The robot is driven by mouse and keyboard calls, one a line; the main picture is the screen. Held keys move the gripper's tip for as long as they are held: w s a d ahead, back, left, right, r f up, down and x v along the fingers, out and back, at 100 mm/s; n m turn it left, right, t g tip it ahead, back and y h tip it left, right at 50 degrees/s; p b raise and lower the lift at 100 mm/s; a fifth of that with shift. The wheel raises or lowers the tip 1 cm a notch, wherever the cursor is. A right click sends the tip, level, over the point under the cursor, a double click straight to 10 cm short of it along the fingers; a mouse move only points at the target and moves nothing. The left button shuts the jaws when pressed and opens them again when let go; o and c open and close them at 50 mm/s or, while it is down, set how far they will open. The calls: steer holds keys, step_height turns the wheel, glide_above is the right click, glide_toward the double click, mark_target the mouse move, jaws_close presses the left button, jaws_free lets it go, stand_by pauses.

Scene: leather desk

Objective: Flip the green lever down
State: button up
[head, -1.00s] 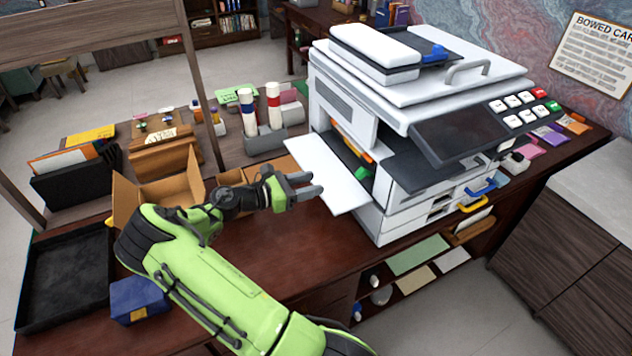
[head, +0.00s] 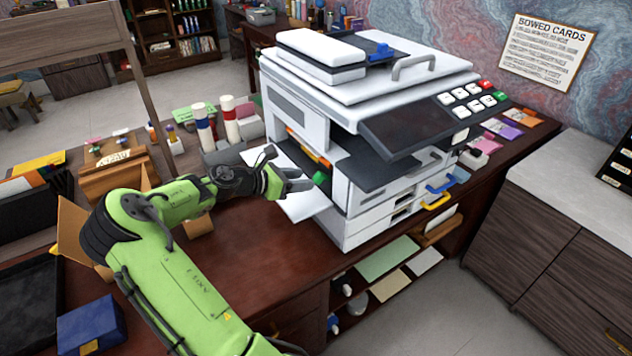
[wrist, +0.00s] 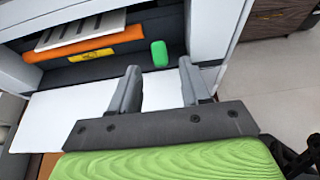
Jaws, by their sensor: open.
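The green lever (head: 319,178) shows inside the open side of the printer (head: 352,120). In the wrist view the green lever (wrist: 159,53) is a small rounded block in the dark opening, just beyond and between my fingertips. My gripper (head: 305,182) is over the white side flap, with its fingers pointing into the opening. In the wrist view my gripper (wrist: 158,78) has its two grey fingers spread, with nothing between them. The fingers look apart from the lever.
An orange roller (wrist: 90,44) with a yellow label lies left of the lever. The white flap (wrist: 60,112) lies under my fingers. The printer's side wall (wrist: 212,35) stands close on the right. Bottles (head: 203,125) stand behind my arm on the desk.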

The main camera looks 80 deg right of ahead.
mark_target(317, 178)
steer(key=x, duration=0.6)
steer(key=shift+s+d+f+b, duration=0.1)
steer(key=shift+s+b, duration=0.1)
steer(key=shift+b, duration=0.2)
jaws_close()
